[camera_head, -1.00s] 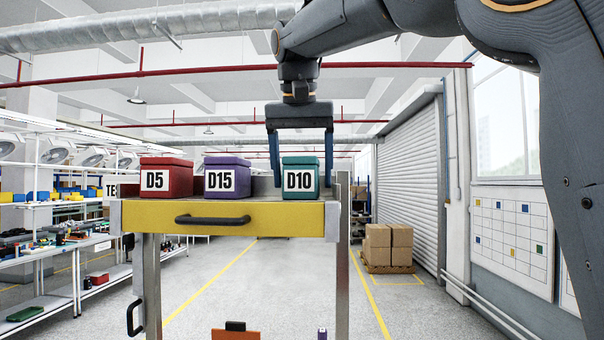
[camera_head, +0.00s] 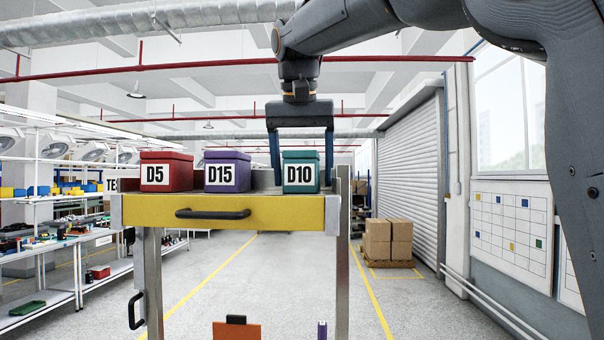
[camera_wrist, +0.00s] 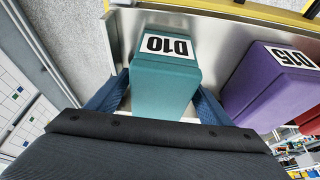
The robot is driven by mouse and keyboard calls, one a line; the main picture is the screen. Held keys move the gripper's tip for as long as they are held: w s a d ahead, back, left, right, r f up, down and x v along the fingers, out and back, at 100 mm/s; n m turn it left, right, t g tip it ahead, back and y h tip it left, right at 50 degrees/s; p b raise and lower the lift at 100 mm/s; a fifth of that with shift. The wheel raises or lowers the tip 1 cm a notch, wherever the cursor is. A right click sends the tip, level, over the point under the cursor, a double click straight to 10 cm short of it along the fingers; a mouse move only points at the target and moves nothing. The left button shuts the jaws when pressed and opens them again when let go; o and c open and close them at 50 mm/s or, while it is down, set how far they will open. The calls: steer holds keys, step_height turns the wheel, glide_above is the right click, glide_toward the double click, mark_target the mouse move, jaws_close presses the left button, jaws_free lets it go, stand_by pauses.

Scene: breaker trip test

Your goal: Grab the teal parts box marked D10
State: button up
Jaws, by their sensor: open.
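The teal box marked D10 (camera_head: 300,172) stands upright at the right end of a yellow-fronted drawer or tray (camera_head: 270,214). My gripper (camera_head: 301,168) is open and points down, with one finger on each side of the teal box. In the wrist view the teal box (camera_wrist: 163,82) lies between the two blue fingers, its label upside down. Narrow gaps seem to show beside the box in the head view; whether a finger touches it I cannot tell.
A purple box marked D15 (camera_head: 227,172) stands left of the teal box, near my left finger. A red box marked D5 (camera_head: 166,172) is farther left. Cartons (camera_head: 388,240) sit on a pallet behind at the right. Shelving (camera_head: 50,240) lines the left.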

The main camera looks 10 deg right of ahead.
steer(key=c, duration=1.3)
steer(key=shift+c, duration=0.2)
